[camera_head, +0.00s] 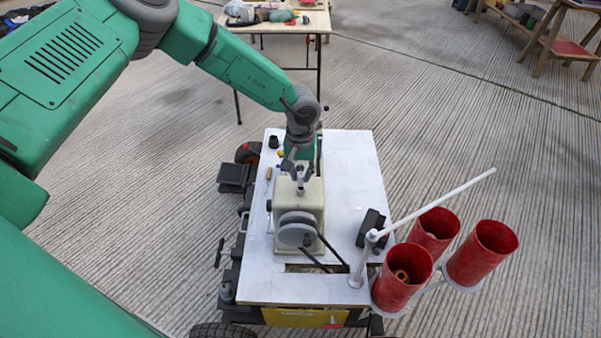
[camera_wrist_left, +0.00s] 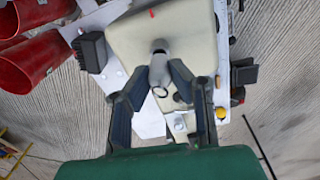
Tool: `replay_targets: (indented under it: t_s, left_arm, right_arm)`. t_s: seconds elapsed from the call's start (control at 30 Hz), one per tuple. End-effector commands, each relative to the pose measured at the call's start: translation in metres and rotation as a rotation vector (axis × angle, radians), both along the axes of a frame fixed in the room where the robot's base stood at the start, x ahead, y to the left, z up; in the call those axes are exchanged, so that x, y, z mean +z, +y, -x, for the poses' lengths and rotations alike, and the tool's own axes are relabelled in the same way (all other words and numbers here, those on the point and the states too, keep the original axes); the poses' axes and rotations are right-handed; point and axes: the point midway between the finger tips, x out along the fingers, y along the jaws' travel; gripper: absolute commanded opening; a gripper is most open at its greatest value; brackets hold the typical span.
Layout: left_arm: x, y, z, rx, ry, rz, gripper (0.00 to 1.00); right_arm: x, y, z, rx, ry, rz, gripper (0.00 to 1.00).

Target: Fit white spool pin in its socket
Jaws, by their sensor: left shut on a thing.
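The sewing machine (camera_head: 298,218) is a cream, boxy body with a grey handwheel (camera_head: 297,230) on its near end. My left gripper (camera_head: 298,166) is above the top of the machine, its fingers closed in. A small pale grey-white pin (camera_wrist_left: 160,72) shows between the fingertips in the left wrist view, against the machine's cream top (camera_wrist_left: 190,35). I take it as the white spool pin, held by the gripper. Its lower end is close to the machine top; I cannot tell whether it touches or is inside a socket. The socket is not clearly seen. My right gripper is not in view.
The machine stands on a white tabletop (camera_head: 350,165) on a wheeled cart. A white rod (camera_head: 440,202) and several red cups (camera_head: 483,252) stand at its right front corner. A black box (camera_head: 370,229) sits beside the machine. Another table (camera_head: 285,22) stands behind.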

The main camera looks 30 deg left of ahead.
Motion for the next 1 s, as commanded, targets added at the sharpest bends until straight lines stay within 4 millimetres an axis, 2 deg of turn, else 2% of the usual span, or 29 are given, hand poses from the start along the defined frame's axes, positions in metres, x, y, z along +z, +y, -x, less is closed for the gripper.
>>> replay_targets:
  t_s: [1.0]
  left_arm:
    - [-0.0093, -0.0006, 0.0003, 0.0, 0.001, 0.0, 0.0]
  right_arm:
    - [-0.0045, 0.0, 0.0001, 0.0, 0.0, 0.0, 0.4]
